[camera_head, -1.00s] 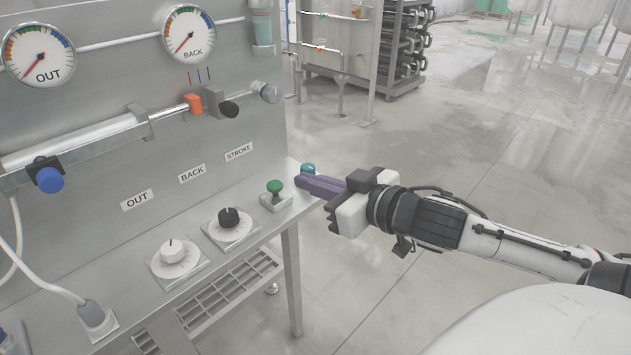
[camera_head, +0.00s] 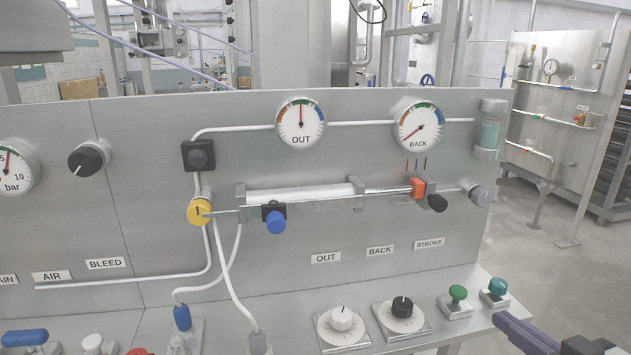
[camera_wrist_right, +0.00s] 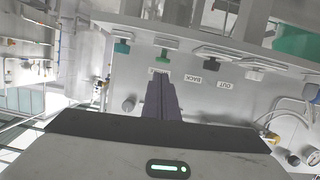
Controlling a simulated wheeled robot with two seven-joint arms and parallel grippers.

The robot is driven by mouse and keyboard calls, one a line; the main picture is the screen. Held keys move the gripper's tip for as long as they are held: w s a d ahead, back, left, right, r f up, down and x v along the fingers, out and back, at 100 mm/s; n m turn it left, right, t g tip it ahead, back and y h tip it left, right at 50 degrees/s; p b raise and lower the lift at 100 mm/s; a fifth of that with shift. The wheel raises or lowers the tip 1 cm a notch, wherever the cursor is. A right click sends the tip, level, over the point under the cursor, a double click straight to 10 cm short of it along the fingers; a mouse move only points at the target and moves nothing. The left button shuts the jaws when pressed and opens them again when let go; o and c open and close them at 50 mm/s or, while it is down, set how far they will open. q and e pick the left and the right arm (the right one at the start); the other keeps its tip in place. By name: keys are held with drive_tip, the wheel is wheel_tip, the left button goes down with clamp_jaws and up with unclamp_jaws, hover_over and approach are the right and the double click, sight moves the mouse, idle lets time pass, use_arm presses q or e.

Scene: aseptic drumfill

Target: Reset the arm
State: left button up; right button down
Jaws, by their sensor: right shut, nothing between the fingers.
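My right gripper (camera_head: 499,319) shows at the lower right of the head view, its purple fingers shut and empty. The fingertips lie in front of the teal button (camera_head: 496,288) at the bench's right end; whether they touch it cannot be told from the head view. In the right wrist view the shut fingers (camera_wrist_right: 161,80) point at the panel, and the teal button (camera_wrist_right: 122,47) and green button (camera_wrist_right: 163,57) appear apart from them. The green button (camera_head: 457,294) stands left of the teal one. My left gripper is not in view.
A steel panel (camera_head: 130,220) carries the OUT gauge (camera_head: 301,123), needle up, and the BACK gauge (camera_head: 419,126), needle lower left. A cylinder with an orange block (camera_head: 418,188) crosses it. White (camera_head: 340,319) and black (camera_head: 402,307) knobs sit on the bench. Floor (camera_head: 540,265) is open at right.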

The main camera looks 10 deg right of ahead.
drive_tip(key=s+a+f+g, duration=0.2)
drive_tip(key=s+f, duration=0.2)
drive_tip(key=f, duration=0.8)
drive_tip(key=s+a+f+g, duration=0.2)
drive_tip(key=s+f, duration=0.2)
drive_tip(key=f, duration=0.7)
drive_tip(key=s+a+f+g, duration=0.1)
drive_tip(key=s+a+f, duration=0.3)
drive_tip(key=a, duration=0.3)
drive_tip(key=s+a+f+g+y, duration=0.1)
drive_tip(key=s+a+f, duration=0.3)
drive_tip(key=a+f, duration=0.3)
drive_tip(key=shift+a+n+y, duration=0.3)
drive_tip(key=shift+a+n, duration=0.1)
drive_tip(key=shift+r, duration=0.1)
